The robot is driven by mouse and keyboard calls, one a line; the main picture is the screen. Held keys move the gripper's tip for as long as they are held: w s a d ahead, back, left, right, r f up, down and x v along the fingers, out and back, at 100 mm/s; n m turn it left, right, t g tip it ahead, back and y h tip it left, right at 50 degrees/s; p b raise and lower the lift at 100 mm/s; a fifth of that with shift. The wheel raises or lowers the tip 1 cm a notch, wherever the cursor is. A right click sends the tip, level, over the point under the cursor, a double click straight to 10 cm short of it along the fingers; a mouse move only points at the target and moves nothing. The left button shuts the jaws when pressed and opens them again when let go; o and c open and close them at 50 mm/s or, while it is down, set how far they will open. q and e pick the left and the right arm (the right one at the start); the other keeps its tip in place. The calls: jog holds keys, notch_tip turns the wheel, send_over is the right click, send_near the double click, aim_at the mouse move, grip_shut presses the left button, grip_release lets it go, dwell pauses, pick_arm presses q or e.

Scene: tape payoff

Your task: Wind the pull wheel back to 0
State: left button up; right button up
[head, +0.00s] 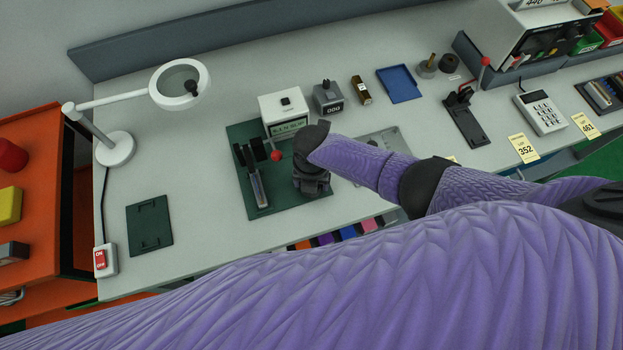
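A purple-sleeved arm of mine reaches in from the right, and I take it as my right one. Its dark gripper (312,178) is low over the dark green board (240,133). The fingertips blend with dark parts there, so I cannot tell open from shut or what they touch. I cannot make out the pull wheel; it may be hidden at the gripper. A grey counter box (327,99) appears to read 000. A white box with a display (285,112) stands beside it; its reading is too small. A red knob (277,155) is left of the gripper. My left gripper is not in view.
A magnifier lamp (181,85) and a small green plate (150,226) are at the left. A blue tray (398,84), a black stand with a red-knobbed lever (465,115) and a keypad box (540,112) are to the right. My purple arm covers the front.

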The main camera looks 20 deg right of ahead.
dwell(0.3)
jog(key=o, duration=1.1)
jog(key=shift+o, duration=0.2)
notch_tip(320, 180, up, 10)
jog(key=p, duration=0.4)
